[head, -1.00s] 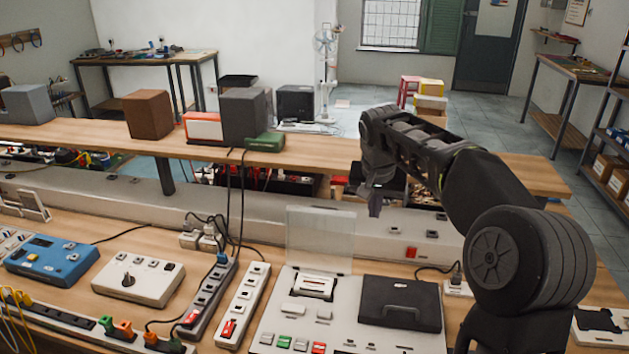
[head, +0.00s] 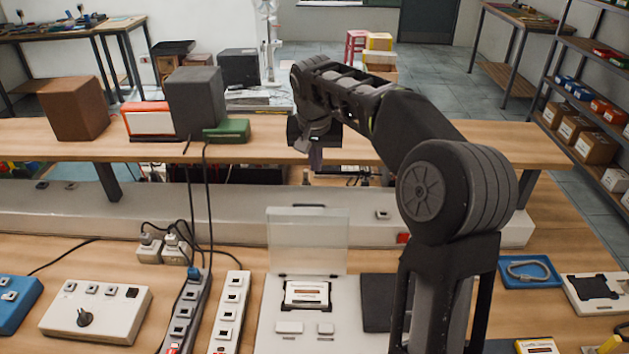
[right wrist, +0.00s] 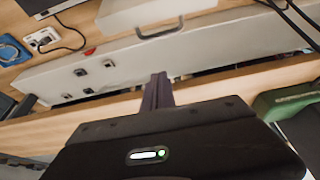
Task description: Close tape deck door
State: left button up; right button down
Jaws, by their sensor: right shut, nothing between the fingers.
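The tape deck (head: 345,322) is a pale unit on the bench, low in the middle of the head view. Its clear door (head: 308,240) stands raised, nearly upright, behind a cassette (head: 306,294) in the well. My right gripper (head: 315,158) is shut and empty, above and beyond the door's top edge, apart from it. In the right wrist view the closed fingers (right wrist: 157,92) show, with what looks like the pale door and its dark handle (right wrist: 160,30) at the top. My right arm hides part of the deck's right side. My left gripper is not in view.
A pale raised ledge (head: 230,215) runs behind the deck. A wooden shelf (head: 260,150) beyond holds speakers and a green box (head: 228,131). A blue tray (head: 529,272) lies to the right.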

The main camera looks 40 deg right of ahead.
notch_tip(320, 180, down, 9)
jog(key=b, duration=0.5)
jog(key=shift+s+a+f+b, duration=0.15)
jog(key=shift+s+a+b, duration=0.1)
jog(key=shift+b, duration=0.15)
